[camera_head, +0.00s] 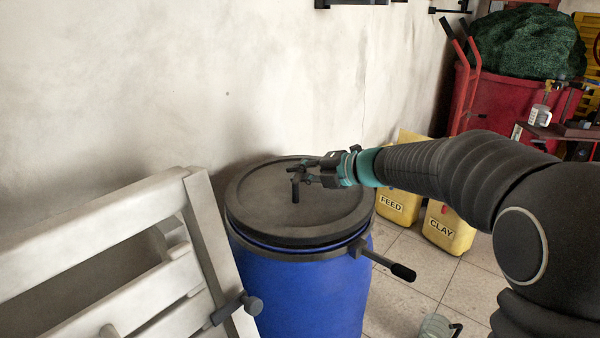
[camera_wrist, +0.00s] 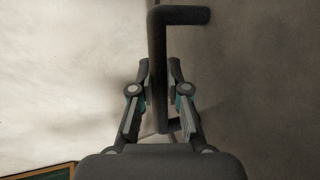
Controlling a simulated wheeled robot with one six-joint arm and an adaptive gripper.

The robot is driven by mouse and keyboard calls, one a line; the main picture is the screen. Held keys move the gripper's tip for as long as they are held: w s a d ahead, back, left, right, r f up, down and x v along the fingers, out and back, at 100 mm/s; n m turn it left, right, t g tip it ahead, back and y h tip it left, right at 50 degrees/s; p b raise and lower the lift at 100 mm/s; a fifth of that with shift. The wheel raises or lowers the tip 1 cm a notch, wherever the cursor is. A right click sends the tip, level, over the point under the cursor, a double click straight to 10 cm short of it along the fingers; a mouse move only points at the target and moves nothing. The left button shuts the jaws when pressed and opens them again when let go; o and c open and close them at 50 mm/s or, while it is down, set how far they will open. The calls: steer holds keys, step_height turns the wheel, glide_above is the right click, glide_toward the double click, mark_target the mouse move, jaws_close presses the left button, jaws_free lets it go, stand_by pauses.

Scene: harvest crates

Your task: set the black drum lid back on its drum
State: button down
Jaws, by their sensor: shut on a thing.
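The round black drum lid (camera_head: 265,205) lies over the top of the blue drum (camera_head: 310,300) in the head view. A thin blue strip shows below the lid's front edge, above the drum's dark clamp band; I cannot tell if the lid is fully seated. My gripper (camera_head: 305,172) reaches in from the right over the lid and is shut on its bent handle (camera_head: 296,188). In the wrist view the handle (camera_wrist: 157,45) runs between the fingers of my gripper (camera_wrist: 159,88), and the lid's dark face (camera_wrist: 265,75) fills the right side.
A clamp lever (camera_head: 402,271) sticks out from the drum's right front. A whitish slatted wooden piece (camera_head: 100,235) stands close on the left. Yellow FEED (camera_head: 392,205) and CLAY (camera_head: 447,230) containers stand behind right. A pale wall is close behind. Tiled floor (camera_head: 395,305) is partly free.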

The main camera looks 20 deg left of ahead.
steer(key=shift+f+b, duration=0.65)
steer(key=shift+f, duration=0.3)
steer(key=c, duration=1.1)
jaws_free()
steer(key=shift+f, duration=0.1)
